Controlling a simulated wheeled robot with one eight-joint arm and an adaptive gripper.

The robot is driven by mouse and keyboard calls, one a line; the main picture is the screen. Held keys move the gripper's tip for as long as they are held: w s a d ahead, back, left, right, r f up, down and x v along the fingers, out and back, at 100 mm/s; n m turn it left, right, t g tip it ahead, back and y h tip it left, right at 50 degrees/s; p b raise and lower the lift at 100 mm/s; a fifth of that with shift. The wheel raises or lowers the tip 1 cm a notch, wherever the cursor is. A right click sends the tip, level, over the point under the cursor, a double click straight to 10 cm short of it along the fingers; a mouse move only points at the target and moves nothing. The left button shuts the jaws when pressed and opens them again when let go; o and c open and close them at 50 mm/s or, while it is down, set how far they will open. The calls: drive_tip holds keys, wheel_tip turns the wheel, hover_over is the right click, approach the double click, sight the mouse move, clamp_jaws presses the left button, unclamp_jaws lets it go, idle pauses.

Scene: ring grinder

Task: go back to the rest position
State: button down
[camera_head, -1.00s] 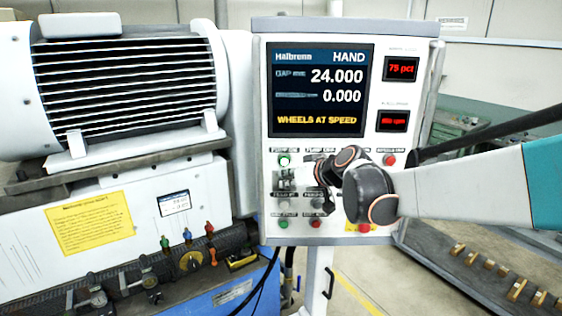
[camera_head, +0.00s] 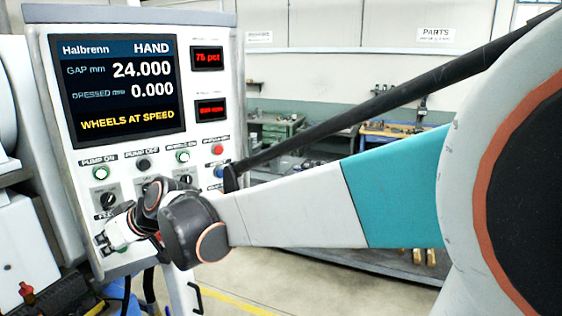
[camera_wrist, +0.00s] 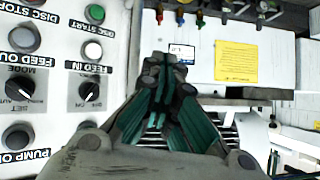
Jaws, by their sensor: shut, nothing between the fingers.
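My gripper (camera_head: 112,236) is in front of the lower left part of the grinder's control panel (camera_head: 225,75) in the head view, partly hidden by my own wrist. In the wrist view my gripper (camera_wrist: 160,68) has its dark green fingers drawn together at the tips, with nothing between them. The panel face (camera_wrist: 112,18) runs along the left of the wrist view, with buttons and knobs beside the fingers. I cannot tell the exact gap, but no contact shows.
The panel screen (camera_head: 118,90) reads HAND, gap 24.000, WHEELS AT SPEED. A yellow notice (camera_wrist: 236,62) on the machine shows in the wrist view. A workbench (camera_head: 385,135) stands at the back, and a dark table (camera_head: 345,255) with small brass-coloured pieces lies behind my arm.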

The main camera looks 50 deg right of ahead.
drive_tip(key=s+a+f+g+h+b, duration=0.1)
drive_tip(key=s+f+b, duration=0.7)
drive_tip(key=f, duration=0.2)
drive_tip(key=s+a+f+g+h+b, duration=0.1)
drive_tip(key=s+a+f+b, duration=0.1)
drive_tip(key=s+f+b, duration=0.7)
drive_tip(key=s+d+f+m+h+b, duration=0.1)
drive_tip(key=s+d+f+b, duration=0.1)
drive_tip(key=f, duration=0.4)
drive_tip(key=s+d+f+m+g+h+b, duration=0.1)
drive_tip(key=s+d+f+b, duration=0.2)
drive_tip(key=s+d+f, duration=0.1)
wheel_tip(320, 180, down, 3)
drive_tip(key=shift+s+d+r+m, duration=0.2)
drive_tip(key=shift+s+d+m, duration=0.2)
drive_tip(key=shift+d, duration=0.1)
